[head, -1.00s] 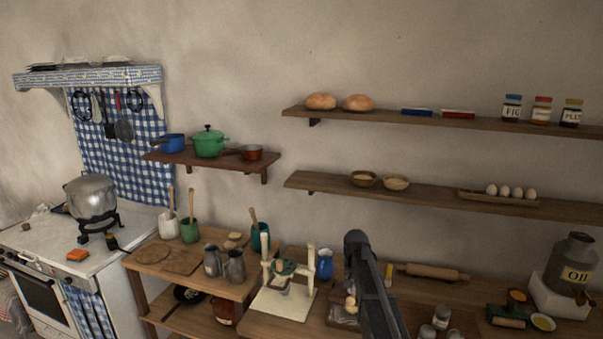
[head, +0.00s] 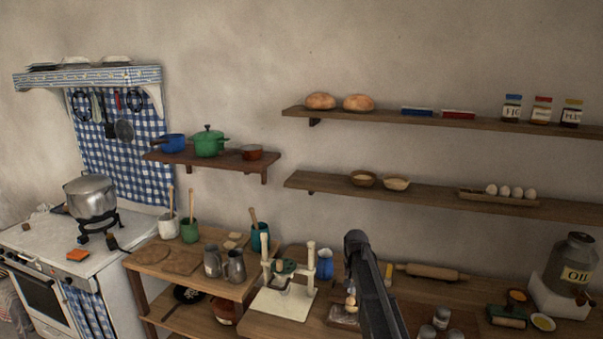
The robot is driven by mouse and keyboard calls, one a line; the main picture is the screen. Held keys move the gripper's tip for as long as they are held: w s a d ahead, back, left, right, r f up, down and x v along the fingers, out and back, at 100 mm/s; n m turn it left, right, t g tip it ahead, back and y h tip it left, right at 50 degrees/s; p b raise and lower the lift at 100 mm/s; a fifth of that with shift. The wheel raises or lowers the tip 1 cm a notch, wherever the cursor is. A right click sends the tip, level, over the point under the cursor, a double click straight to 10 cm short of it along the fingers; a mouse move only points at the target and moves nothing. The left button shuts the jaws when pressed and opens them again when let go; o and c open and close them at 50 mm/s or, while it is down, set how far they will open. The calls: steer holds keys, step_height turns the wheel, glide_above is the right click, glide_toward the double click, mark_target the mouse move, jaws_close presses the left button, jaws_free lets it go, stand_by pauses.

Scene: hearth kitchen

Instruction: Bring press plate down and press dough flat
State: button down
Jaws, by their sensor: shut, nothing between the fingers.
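The press (head: 284,305) stands on the wooden counter, with a cream base and two upright pale posts. A small dark green part (head: 286,267), which looks like the press plate or its handle, sits between the posts, above the base. I cannot make out the dough or the gap under the plate at this size. My dark arm link rises from the bottom edge to the right of the press, apart from it in the picture. My gripper's fingers do not show.
A blue jug (head: 324,265) stands close behind the press on its right. Grey metal jugs (head: 234,267) and a teal pot (head: 260,240) stand to its left. A rolling pin (head: 432,272) and an oil can (head: 573,262) are farther right. Shelves hang above.

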steer(key=shift+f+b, duration=1.3)
steer(key=shift+f, duration=0.05)
steer(key=shift+w+a+f, duration=0.1)
steer(key=shift+w+f, duration=0.05)
steer(key=shift+f, duration=0.05)
steer(key=shift+s+r, duration=0.2)
steer(key=shift+r, duration=0.05)
steer(key=shift+w+f, duration=0.1)
steer(key=shift+w, duration=0.05)
steer(key=shift+w+d+f+b, duration=0.25)
steer(key=shift+w+b, duration=0.05)
steer(key=shift+w, duration=0.2)
steer(key=shift+w+d+f+b, duration=0.2)
steer(key=shift+w+b, duration=0.05)
steer(key=shift+w, duration=0.2)
stand_by(1.4)
steer(key=shift+w+d, duration=0.1)
steer(key=shift+w, duration=0.1)
stand_by(0.5)
steer(key=shift+w+f+b, duration=0.2)
steer(key=shift+b, duration=0.1)
stand_by(0.4)
